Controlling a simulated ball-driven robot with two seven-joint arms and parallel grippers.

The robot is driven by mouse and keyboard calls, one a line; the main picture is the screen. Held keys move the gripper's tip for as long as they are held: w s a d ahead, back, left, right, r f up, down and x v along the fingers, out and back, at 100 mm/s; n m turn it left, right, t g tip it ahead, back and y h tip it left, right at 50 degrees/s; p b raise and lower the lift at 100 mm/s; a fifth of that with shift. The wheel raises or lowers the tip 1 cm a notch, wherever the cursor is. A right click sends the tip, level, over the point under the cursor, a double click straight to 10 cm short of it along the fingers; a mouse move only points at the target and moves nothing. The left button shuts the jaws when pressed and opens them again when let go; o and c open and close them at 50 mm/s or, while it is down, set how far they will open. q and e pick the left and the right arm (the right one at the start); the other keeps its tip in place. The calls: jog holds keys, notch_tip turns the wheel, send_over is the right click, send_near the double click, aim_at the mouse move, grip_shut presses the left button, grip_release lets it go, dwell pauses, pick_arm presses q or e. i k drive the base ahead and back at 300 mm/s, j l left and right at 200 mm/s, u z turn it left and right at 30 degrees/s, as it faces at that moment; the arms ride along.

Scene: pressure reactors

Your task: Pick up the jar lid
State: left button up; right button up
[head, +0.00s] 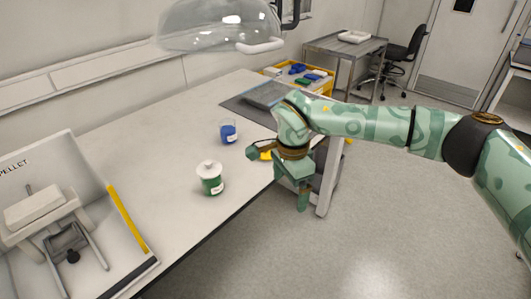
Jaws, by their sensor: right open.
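A small jar (212,186) with a green label stands upright on the white bench, left of centre. Its white lid (208,167), with a knob on top, sits on the jar. My right gripper (279,175) is open and empty, to the right of the jar near the bench's front edge, and is apart from the lid. My left gripper is not in view.
A clear beaker with blue contents (228,132) stands behind the jar. A white apparatus marked PELLET (40,210) is at the left. A grey mat (240,108) and a yellow tray with blue items (300,72) are further back. The bench (140,150) around the jar is mostly clear.

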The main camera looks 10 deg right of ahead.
aim_at(266, 155)
jog(key=i, duration=1)
